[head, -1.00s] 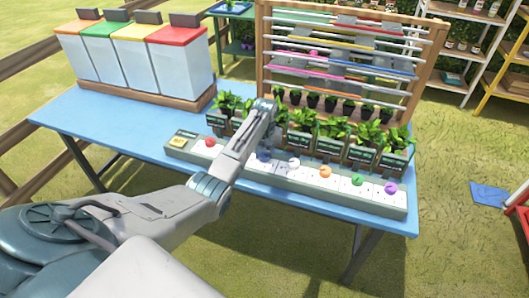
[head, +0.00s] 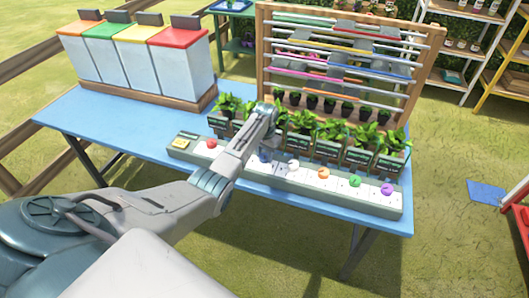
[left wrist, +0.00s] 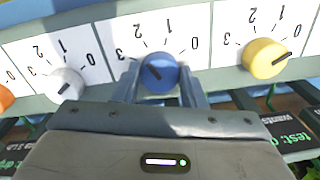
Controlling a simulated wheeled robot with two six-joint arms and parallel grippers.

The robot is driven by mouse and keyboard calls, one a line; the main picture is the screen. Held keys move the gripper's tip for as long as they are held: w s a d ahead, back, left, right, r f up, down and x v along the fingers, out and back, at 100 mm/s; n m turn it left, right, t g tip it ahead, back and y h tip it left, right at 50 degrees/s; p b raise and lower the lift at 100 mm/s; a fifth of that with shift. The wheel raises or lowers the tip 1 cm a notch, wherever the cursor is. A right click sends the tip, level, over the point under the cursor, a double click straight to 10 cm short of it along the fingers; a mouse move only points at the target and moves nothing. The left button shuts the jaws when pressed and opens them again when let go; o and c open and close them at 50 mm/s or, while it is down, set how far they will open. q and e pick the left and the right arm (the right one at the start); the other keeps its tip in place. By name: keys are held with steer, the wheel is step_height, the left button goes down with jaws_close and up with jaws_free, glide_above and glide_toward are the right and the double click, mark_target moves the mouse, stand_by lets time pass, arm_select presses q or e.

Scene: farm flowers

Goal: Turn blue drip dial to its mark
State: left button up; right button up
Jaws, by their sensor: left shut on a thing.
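The blue drip dial (left wrist: 158,73) sits on a white scale panel marked 0 to 3. A short dark pointer line slants across its face. My left gripper (left wrist: 158,84) is shut on the dial, with one finger at each side. In the head view my left gripper (head: 266,112) reaches over the long dial strip (head: 345,199). The blue dial (head: 265,156) shows there only partly beside the arm. My right gripper is not in view.
A white dial (left wrist: 65,84) and a yellow dial (left wrist: 266,58) flank the blue one. Potted plants with dark signs (head: 327,153) stand close behind the strip. Lidded bins (head: 180,62) and a rod rack (head: 345,65) stand at the back of the blue table (head: 110,120).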

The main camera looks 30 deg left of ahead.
mark_target(265, 156)
arm_select(q)
steer(key=shift+m, duration=0.5)
steer(key=o, duration=1)
steer(key=shift+r, duration=0.1)
step_height(265, 156, up, 11)
steer(key=shift+d+f+b, duration=0.15)
steer(key=shift+b, duration=0.85)
